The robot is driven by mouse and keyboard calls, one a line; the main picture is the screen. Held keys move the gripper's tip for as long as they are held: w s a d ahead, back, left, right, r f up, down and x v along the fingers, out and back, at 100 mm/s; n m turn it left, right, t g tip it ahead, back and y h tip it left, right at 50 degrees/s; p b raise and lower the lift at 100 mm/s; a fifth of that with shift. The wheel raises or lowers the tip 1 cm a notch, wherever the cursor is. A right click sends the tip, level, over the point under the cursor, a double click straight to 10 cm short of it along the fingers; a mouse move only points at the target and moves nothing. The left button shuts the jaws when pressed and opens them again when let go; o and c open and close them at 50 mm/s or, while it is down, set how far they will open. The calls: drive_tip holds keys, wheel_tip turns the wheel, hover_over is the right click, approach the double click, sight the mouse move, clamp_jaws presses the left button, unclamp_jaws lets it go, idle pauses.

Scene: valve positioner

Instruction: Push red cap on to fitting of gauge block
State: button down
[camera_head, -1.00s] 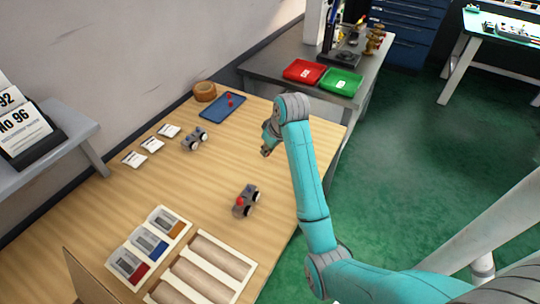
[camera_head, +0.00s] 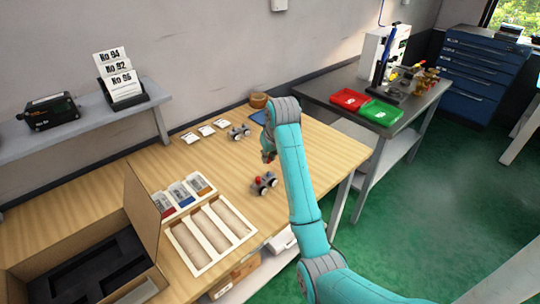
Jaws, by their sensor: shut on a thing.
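The near gauge block (camera_head: 265,183) is a small grey block with dark round gauges, lying on the wooden bench. A red cap (camera_head: 257,181) shows on its left side; how fully it is seated is too small to tell. My gripper (camera_head: 268,158) points down above and just behind this block, apart from it. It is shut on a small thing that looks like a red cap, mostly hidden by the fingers. A second gauge block (camera_head: 240,132) lies farther back. The blue tray (camera_head: 258,117) is largely hidden behind my arm.
White label cards (camera_head: 206,131) lie along the wall side. A tan tape roll (camera_head: 259,100) is at the back. Slotted trays (camera_head: 211,235) and an open box (camera_head: 85,265) fill the near left. Red (camera_head: 349,99) and green (camera_head: 381,112) trays stand on the grey side table.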

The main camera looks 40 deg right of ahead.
sight(267, 174)
drive_tip(key=shift+f, duration=2.1)
drive_tip(key=shift+f, duration=0.85)
idle(0.7)
drive_tip(key=c, duration=1.1)
unclamp_jaws()
drive_tip(key=shift+o, duration=0.2)
drive_tip(key=v, duration=0.7)
drive_tip(key=shift+r, duration=0.15)
drive_tip(key=shift+s, duration=0.15)
